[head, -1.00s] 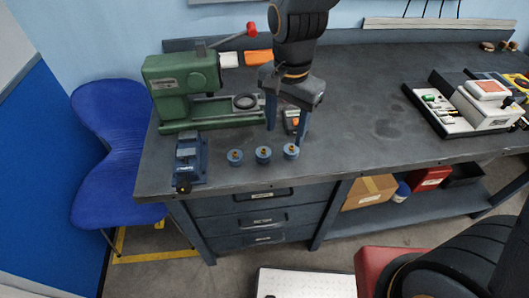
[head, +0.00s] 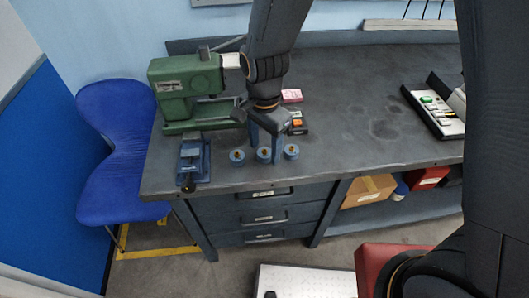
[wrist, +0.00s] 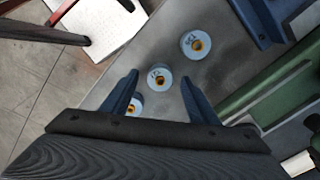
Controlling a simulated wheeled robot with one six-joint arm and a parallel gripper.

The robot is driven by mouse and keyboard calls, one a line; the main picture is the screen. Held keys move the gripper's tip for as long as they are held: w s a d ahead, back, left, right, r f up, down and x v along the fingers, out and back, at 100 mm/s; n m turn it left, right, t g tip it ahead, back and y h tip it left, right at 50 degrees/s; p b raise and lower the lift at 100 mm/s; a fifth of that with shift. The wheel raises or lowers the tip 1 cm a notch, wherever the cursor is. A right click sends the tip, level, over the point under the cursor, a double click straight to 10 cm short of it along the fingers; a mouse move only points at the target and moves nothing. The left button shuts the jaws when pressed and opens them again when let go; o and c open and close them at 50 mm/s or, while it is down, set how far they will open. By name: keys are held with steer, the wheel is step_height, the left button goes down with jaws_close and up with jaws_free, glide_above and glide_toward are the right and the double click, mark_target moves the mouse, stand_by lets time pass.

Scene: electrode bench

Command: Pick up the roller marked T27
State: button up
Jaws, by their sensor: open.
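Three short blue rollers with brass-coloured centres stand in a row near the bench's front edge: a left roller (head: 237,156), a middle roller (head: 263,155) and a right roller (head: 291,151). In the wrist view their pale tops carry small dark marks too blurred to read surely, so I cannot tell which is T27. My gripper (head: 266,150) is open and points down over the middle roller. In the wrist view my gripper (wrist: 160,79) has a roller (wrist: 160,78) between its fingertips in the picture; contact is unclear. Another roller (wrist: 195,45) is clear; a third (wrist: 135,106) is partly hidden by a finger.
A green machine (head: 187,88) stands behind left, with a blue vise-like fixture (head: 193,160) left of the rollers. A small dark device with an orange part (head: 297,124) and a pink pad (head: 291,96) lie behind. The bench top (head: 370,110) to the right is clear.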

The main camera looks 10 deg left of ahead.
steer(key=shift+f, duration=0.55)
steer(key=c, duration=1.2)
steer(key=shift+r, duration=0.15)
